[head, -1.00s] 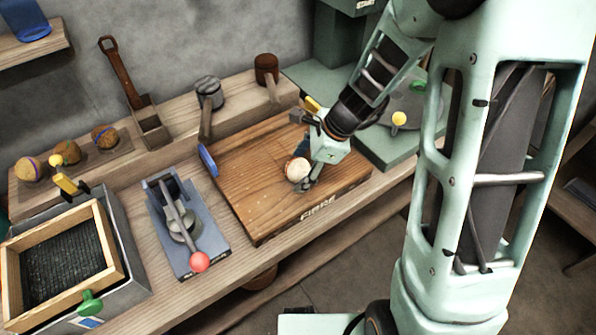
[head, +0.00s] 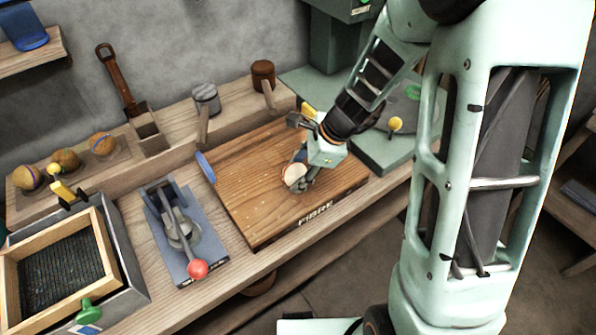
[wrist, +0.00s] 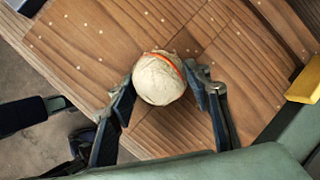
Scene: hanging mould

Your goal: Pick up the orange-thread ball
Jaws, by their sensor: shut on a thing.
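The orange-thread ball (wrist: 158,80) is cream-coloured with an orange band across its upper right side in the wrist view. My gripper (wrist: 160,82) has a dark finger on each side of it and is shut on it. In the head view the ball (head: 294,172) shows as a pale round shape at my gripper (head: 298,178), over the wooden board (head: 250,200) marked FIBRE. The gripper hides part of the ball there. I cannot tell whether the ball touches the board.
Several brown balls with coloured bands (head: 66,160) sit in a rack at the back left. A blue-grey press with a red knob (head: 197,270) and a wood-framed screen (head: 110,250) stand left of the board. Mallets (head: 207,98) stand behind it. A green machine base (head: 385,150) is at the right.

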